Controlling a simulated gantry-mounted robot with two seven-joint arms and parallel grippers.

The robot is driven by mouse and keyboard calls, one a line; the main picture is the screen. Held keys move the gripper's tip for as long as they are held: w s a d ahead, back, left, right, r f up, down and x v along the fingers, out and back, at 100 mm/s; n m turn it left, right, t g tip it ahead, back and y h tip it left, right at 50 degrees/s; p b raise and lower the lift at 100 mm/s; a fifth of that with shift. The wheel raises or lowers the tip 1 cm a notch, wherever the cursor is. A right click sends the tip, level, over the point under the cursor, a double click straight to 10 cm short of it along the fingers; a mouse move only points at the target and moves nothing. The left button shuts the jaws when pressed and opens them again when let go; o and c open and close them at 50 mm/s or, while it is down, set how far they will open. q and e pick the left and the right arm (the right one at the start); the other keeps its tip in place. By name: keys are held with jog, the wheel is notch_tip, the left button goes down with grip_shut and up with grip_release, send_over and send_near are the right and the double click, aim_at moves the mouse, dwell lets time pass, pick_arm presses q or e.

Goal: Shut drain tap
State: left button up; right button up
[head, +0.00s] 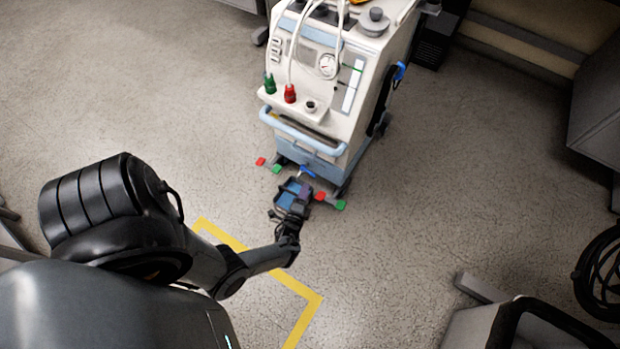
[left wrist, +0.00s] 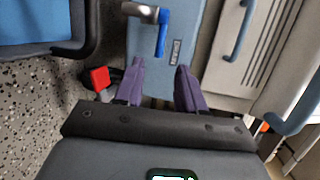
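The drain tap shows in the left wrist view as a blue lever (left wrist: 162,35) on a metal spout (left wrist: 140,12), at the front of a blue-grey panel. In the head view its blue handle (head: 307,172) is low on the front of the white medical machine (head: 312,75). My left gripper (left wrist: 160,67) has two purple fingers, apart, with nothing between them. The lever lies just beyond the fingertips, roughly in line with the gap. In the head view the left gripper (head: 297,190) is low before the machine's base. My right gripper is not in view.
Red and green pedals flank the base; a red pedal (left wrist: 99,78) is left of the fingers in the wrist view. A light-blue handle bar (head: 300,132) crosses the machine above the tap.

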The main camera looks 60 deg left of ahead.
aim_at(308, 171)
pick_arm(q)
jog(key=b+x, duration=0.3)
jog(key=x, duration=0.5)
jog(key=shift+a+b, duration=0.25)
jog(key=shift+b, duration=0.05)
jog(key=shift+w+f, duration=0.1)
jog(key=shift+c, duration=0.5)
grip_shut()
